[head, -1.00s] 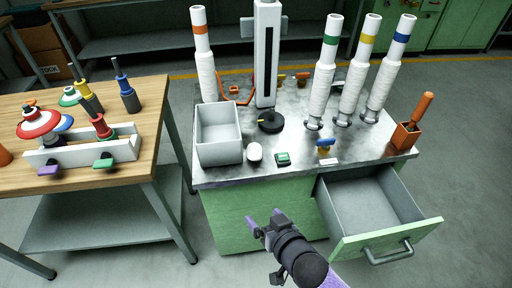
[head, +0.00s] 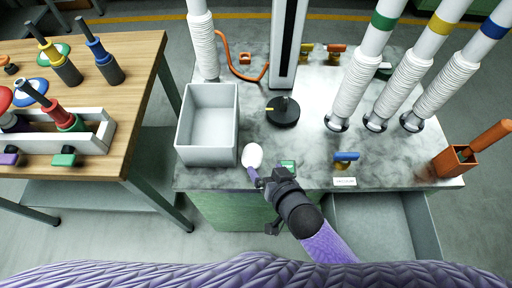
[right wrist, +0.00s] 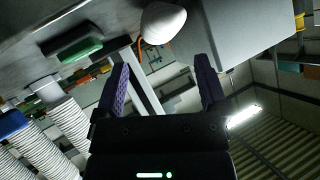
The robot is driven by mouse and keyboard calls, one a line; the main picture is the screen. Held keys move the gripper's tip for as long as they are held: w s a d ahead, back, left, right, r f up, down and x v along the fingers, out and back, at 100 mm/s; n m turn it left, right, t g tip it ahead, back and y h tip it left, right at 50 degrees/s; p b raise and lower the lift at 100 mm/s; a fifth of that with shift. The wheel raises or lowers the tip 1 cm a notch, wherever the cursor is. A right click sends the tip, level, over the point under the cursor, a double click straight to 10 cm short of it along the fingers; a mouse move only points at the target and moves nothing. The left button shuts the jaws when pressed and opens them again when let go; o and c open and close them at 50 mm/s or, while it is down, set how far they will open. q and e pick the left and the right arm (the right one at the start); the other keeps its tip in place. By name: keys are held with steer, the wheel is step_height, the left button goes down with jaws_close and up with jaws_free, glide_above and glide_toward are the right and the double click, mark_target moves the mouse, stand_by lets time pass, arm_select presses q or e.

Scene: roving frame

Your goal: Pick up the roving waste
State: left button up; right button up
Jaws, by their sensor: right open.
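The roving waste (head: 252,155), a small white rounded tuft, sits on the grey marbled worktop (head: 310,150) beside the pale grey open bin (head: 236,140). My right gripper (head: 262,176) is at the worktop's front edge, just in front of the waste. In the right wrist view, the two purple-padded fingers of the right gripper (right wrist: 161,66) are spread with nothing between them. The white waste (right wrist: 163,22) lies beyond the fingertips, apart from them. My left gripper is not in view.
A green button box (head: 288,166) and a blue-handled valve (head: 346,157) are right of the gripper. A black round knob (head: 283,110) is behind. Tall white roving columns stand at the back right. An open drawer (head: 385,220) juts out at front right.

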mark_target(257, 159)
steer(key=b+x, duration=0.2)
steer(key=x, duration=0.4)
steer(key=shift+a+f+b, duration=0.1)
steer(key=shift+f+b, duration=0.05)
steer(key=shift+b, duration=0.2)
steer(key=shift+w+a, duration=0.1)
steer(key=shift+w, duration=0.1)
